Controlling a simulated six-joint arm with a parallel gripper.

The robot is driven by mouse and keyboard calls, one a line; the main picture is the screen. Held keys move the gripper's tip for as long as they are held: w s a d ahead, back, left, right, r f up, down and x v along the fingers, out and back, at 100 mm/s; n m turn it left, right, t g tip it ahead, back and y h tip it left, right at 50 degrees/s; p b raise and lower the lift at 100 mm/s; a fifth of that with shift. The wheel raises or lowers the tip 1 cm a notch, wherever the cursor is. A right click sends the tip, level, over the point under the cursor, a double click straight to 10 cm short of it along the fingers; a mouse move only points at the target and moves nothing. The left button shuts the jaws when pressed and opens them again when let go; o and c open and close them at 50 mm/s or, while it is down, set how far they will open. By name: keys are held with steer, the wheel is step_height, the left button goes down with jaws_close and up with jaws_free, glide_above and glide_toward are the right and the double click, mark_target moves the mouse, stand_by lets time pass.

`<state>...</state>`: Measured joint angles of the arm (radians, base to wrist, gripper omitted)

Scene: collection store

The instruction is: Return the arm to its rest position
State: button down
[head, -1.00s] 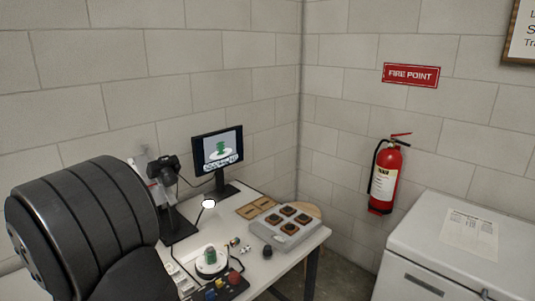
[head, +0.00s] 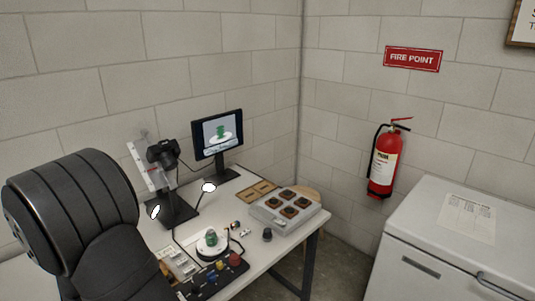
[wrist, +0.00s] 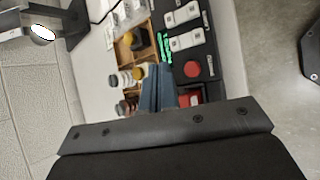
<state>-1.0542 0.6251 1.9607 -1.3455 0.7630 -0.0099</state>
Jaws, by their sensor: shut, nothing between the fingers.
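My arm (head: 75,215) fills the left of the head view as a large dark ribbed link. Its gripper end is out of that view. In the wrist view my gripper (wrist: 158,80) points over the desk with its blue-grey fingers together and nothing between them. Beyond the fingers are a black control panel (wrist: 188,72) with a red button and a wooden tray (wrist: 143,45) with small jars. How high the fingers are above these is hard to tell.
The white desk (head: 262,244) carries a turntable (head: 212,246) with a green object, a camera (head: 164,153) on a stand, a monitor (head: 218,134) and a grey case (head: 284,209) with round compartments. A white chest (head: 455,245) stands right. A fire extinguisher (head: 384,160) hangs on the wall.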

step_height(320, 180, up, 25)
steer(key=w+m+g+y, duration=0.2)
steer(key=m+g, duration=0.7)
steer(key=m, duration=0.7)
step_height(320, 180, down, 9)
steer(key=shift+h, duration=0.3)
steer(key=shift+s+d+r, duration=0.1)
steer(key=shift+r, duration=1.1)
steer(key=shift+s+d+r, duration=0.1)
steer(key=shift+r, duration=1.05)
